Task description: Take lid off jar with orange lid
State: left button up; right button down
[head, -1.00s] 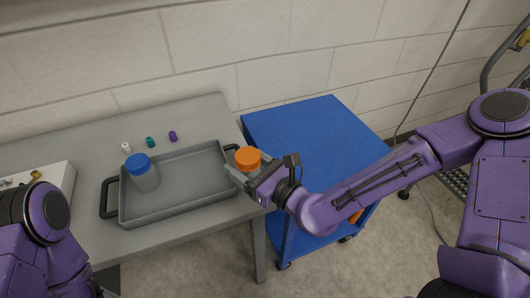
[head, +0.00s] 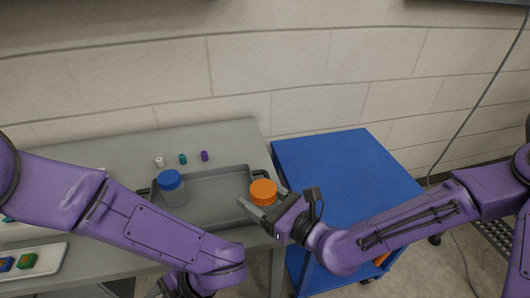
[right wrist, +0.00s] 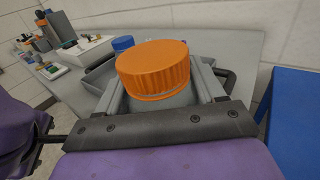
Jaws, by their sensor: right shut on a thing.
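The jar with the orange lid (head: 263,191) is at the right end of the grey tray in the head view. Its orange lid (right wrist: 153,68) is on, and fills the middle of the right wrist view. My right gripper (head: 259,207) is shut on the jar's body, below the lid, with a finger on each side. The jar looks upright; I cannot tell whether it touches the surface beneath. My left arm reaches across the lower left of the head view. Its gripper (head: 172,287) is partly cut off at the bottom edge, and its jaws cannot be made out.
A grey tray (head: 215,188) on a grey table (head: 232,137) holds a jar with a blue lid (head: 169,180). White (head: 159,161), teal (head: 182,159) and purple (head: 204,156) small items stand behind it. A blue cart (head: 345,170) with a clear top stands at the right.

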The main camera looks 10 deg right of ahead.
pick_arm(q)
jog(key=w+d+r+n+g+h, duration=0.1)
jog(key=w+d+r+h, duration=0.5)
jog(key=d+r, duration=0.65)
notch_tip(320, 180, up, 12)
jog(key=f+m+t+h, duration=0.1)
jog(key=m+t+h, duration=0.15)
jog(key=m, duration=0.55)
send_over(262, 186)
jog(key=shift+s+d+r+h, duration=0.25)
notch_tip(262, 186, down, 8)
jog(key=shift+r, duration=0.1)
jog(key=c, duration=0.9)
jog(key=n, duration=0.3)
jog(key=shift+w+r, duration=0.1)
jog(key=shift+w, duration=0.05)
jog(key=n, duration=0.6)
jog(key=shift+w+a, duration=0.1)
jog(key=n, duration=0.7)
jog(key=shift+a, duration=0.15)
jog(key=shift+r, duration=0.2)
